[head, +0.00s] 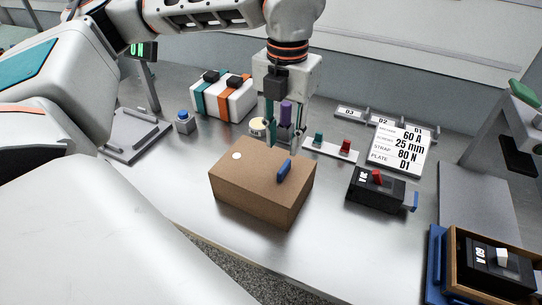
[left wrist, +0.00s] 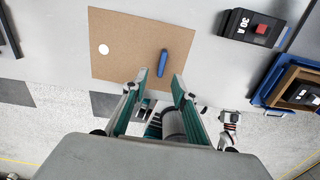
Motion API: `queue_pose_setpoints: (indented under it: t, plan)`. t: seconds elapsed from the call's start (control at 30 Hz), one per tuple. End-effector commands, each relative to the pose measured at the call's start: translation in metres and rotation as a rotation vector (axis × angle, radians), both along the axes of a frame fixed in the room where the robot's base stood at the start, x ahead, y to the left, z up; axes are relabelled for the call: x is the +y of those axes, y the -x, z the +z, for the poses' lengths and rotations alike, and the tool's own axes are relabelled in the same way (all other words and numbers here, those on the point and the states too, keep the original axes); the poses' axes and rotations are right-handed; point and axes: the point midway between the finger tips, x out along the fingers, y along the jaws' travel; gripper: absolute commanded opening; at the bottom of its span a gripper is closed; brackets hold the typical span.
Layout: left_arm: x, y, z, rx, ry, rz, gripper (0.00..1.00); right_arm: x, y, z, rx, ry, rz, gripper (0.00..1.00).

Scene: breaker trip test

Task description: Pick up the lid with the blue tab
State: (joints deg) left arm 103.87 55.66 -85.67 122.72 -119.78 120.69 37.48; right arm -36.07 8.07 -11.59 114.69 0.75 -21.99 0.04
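The brown lid (head: 245,172) is on top of a brown box (head: 245,207) in the middle of the bench. An upright blue tab (head: 284,171) stands on the lid right of centre, and a white dot (head: 236,156) marks its left part. The lid (left wrist: 125,50) and blue tab (left wrist: 162,62) also show in the left wrist view. My left gripper (head: 286,148) points down above the far part of the lid, open and empty. In the left wrist view the tab appears just beyond the gap between its fingertips (left wrist: 160,76). My right gripper is not in view.
A black breaker with a red switch (head: 376,182) lies right of the box. A blue tray with a wooden crate (head: 453,262) is at the front right. Behind are a placard (head: 400,149), a purple cylinder (head: 286,112) and a white case with straps (head: 222,98). The bench front is clear.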

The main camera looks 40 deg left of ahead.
Motion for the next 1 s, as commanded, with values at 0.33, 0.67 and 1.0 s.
queue_pose_setpoints:
  t: [0.33, 0.67, 1.0]
  plan:
    - [-0.003, -0.002, -0.042, 0.007, 0.001, -0.003, 0.28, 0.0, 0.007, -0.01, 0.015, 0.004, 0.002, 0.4]
    - [-0.003, -0.004, -0.071, 0.003, 0.003, -0.003, 0.28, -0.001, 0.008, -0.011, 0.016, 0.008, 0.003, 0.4]
    - [-0.004, -0.004, -0.071, 0.001, 0.003, -0.004, 0.0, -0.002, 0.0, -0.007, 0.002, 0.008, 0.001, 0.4]
